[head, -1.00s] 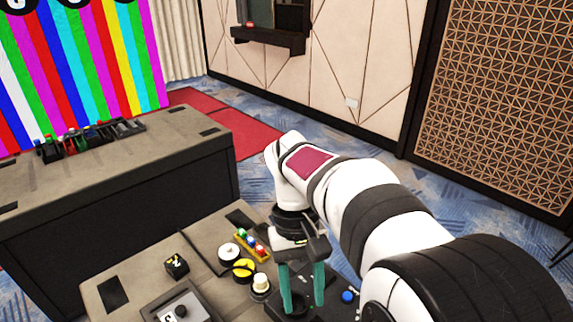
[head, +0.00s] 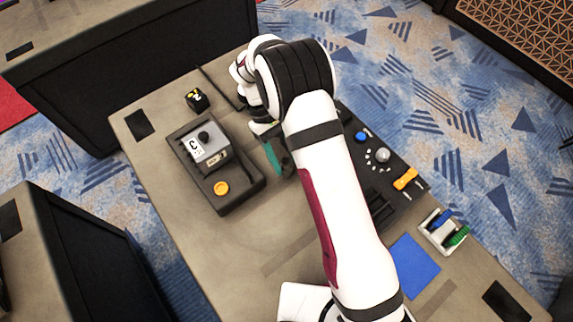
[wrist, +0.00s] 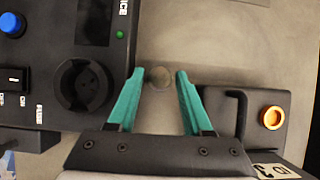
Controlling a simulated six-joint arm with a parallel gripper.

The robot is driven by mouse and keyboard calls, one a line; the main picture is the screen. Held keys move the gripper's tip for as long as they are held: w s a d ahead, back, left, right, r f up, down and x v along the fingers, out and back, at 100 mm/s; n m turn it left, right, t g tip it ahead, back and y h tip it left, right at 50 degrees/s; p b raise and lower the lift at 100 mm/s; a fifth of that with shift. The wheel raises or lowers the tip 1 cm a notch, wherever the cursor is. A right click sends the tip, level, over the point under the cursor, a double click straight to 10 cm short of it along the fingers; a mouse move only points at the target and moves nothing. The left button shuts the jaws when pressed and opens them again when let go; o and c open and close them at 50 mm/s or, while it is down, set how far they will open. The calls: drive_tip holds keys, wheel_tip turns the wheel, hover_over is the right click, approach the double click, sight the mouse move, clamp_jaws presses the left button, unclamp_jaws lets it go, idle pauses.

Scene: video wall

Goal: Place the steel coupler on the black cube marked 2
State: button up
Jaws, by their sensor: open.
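My gripper shows in the head view (head: 277,158) as a teal finger beside the grey device's tray. In the wrist view my gripper (wrist: 160,73) is open, with its two teal fingers apart. A small round grey-brown metallic piece, seemingly the steel coupler (wrist: 159,78), lies between the fingertips; I cannot tell if they touch it. In the head view my arm hides this piece.
A dark tray (head: 242,203) holds a grey box marked 3 (head: 212,150) and a yellow button (head: 221,188). A black control panel (head: 385,190) lies right of my arm. A blue square (head: 414,265) and a white holder (head: 428,238) are nearer. Bare table lies left of the tray.

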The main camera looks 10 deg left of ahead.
sight(290, 178)
drive_tip(key=x, duration=0.4)
drive_tip(key=shift+s+d+r, duration=0.1)
drive_tip(key=shift+s, duration=0.05)
clamp_jaws()
drive_tip(key=shift+r, duration=0.15)
